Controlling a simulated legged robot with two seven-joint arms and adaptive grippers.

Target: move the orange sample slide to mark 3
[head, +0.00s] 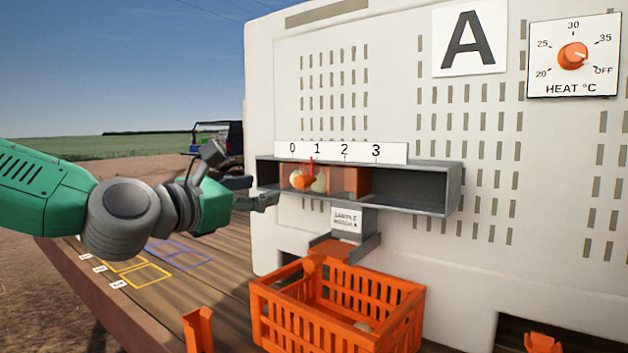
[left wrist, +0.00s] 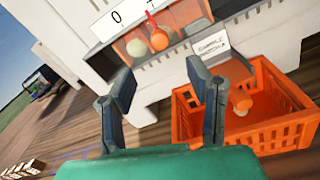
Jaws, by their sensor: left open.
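The orange sample slide (head: 350,181) sits in a grey trough (head: 455,190) under a scale strip marked 0 to 3. Its red pointer (head: 311,165) stands close to mark 1, and an orange knob (head: 303,181) shows below it. In the left wrist view the knob (left wrist: 160,41) is beyond the fingers, with pale round onions (left wrist: 137,47) beside it. My left gripper (head: 262,199) is open and empty, just left of the trough's left end and apart from the knob. Its two spread fingers show in the left wrist view (left wrist: 164,92). My right gripper is not in view.
An orange crate (head: 335,318) stands below the trough, under a grey chute (head: 345,245). The white machine wall (head: 400,120) carries a heat dial (head: 572,56). A wooden deck with yellow and blue outlined squares (head: 147,275) lies left. The trough's right part is empty.

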